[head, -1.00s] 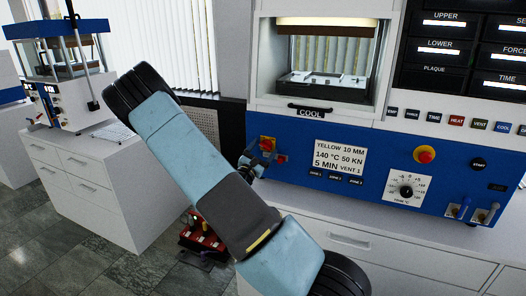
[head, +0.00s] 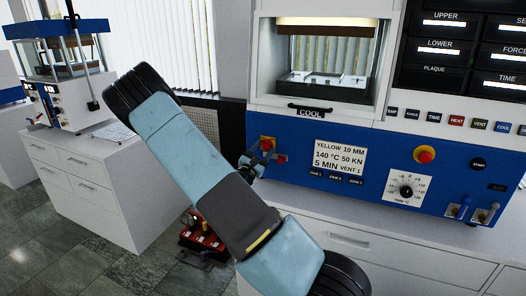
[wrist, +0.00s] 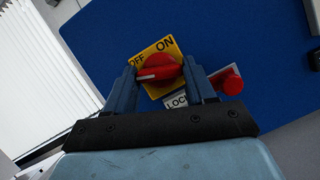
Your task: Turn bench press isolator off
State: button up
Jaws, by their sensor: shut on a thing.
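The isolator's red knob (wrist: 158,66) sits on a yellow plate (wrist: 167,47) marked OFF and ON, seen close in the wrist view. My gripper (wrist: 162,77) has one finger on each side of the knob and is shut on it. A white line on the knob's handle points left in that view, close below the OFF lettering.
The blue panel (head: 385,150) also carries a red stop button (head: 425,154), a dial (head: 406,192) and levers. A second press (head: 65,75) stands at left.

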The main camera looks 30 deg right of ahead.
jog(key=n+t, duration=0.1)
jog(key=n, duration=0.2)
jog(key=n+t+y, duration=0.1)
jog(key=n, duration=0.2)
jog(key=shift+t, duration=0.4)
jog(key=o, duration=1)
jog(key=shift+o, duration=0.2)
jog(key=shift+s, duration=0.1)
jog(key=v, duration=1.3)
jog(key=shift+s+a, duration=0.25)
jog(key=shift+s, duration=0.05)
jog(key=shift+r+y, duration=0.1)
jog(key=shift+y, duration=0.2)
